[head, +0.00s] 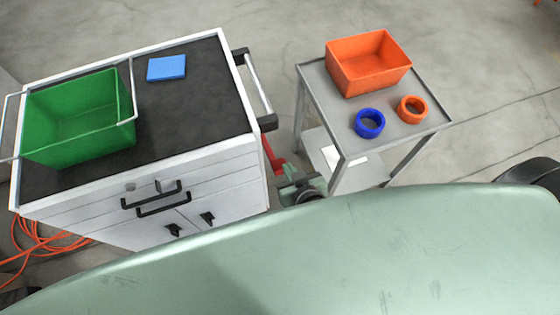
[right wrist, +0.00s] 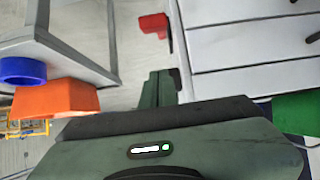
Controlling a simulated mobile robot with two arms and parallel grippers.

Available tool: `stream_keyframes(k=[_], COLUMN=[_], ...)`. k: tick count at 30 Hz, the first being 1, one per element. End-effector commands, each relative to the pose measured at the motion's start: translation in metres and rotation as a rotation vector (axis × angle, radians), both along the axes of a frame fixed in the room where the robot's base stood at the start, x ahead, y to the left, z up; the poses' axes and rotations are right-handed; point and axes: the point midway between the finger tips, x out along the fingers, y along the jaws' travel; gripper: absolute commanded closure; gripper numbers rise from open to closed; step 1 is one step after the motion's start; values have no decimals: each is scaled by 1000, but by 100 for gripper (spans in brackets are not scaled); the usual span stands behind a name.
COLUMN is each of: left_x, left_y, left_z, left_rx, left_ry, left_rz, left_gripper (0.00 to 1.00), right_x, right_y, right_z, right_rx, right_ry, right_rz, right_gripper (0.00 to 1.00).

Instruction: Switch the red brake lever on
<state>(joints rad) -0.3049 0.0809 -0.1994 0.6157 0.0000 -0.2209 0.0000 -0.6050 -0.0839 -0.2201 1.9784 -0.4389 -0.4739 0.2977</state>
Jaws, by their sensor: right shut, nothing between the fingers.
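The red brake lever (head: 272,156) shows low beside the right side of the white cabinet, partly hidden behind the cabinet edge and my gripper. In the right wrist view the red lever (right wrist: 154,25) lies beyond my fingertips, next to the cabinet drawers. My right gripper (head: 288,174) is between the cabinet and the grey side table, close to the lever. In the right wrist view its fingers (right wrist: 162,80) are shut together and empty, with a visible gap to the lever. My left gripper is not in view.
The white cabinet (head: 236,85) has a dark top holding a green bin (head: 95,130) and a blue block (head: 166,68); a handle (head: 258,85) juts from its right side. The grey side table (head: 437,121) holds an orange bin (head: 370,75), a blue ring and an orange ring. Orange cables lie left.

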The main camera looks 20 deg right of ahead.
Motion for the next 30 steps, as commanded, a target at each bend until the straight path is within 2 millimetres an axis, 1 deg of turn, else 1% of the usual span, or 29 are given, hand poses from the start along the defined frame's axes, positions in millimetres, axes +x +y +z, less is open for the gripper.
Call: stream_keyframes(k=[4, 7, 18, 19, 21, 24, 30], left_x=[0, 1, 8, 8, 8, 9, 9], left_y=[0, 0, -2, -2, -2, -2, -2], left_z=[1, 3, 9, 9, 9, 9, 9], left_rx=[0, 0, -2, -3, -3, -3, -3], left_ry=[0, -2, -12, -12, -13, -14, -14], left_rz=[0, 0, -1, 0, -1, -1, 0], left_gripper=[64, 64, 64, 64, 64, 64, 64], right_x=[7, 19, 82, 83, 75, 71, 66], right_y=[0, 1, 3, 3, 3, 3, 3], right_z=[-4, -12, -58, -62, -75, -86, -95], right_rx=[0, 0, 0, -1, 1, 1, 1], right_ry=[-2, -3, -1, 2, 5, 2, 0], right_rz=[1, 1, 1, 1, -1, 0, 0], right_gripper=[100, 100, 100, 100, 100, 100, 100])
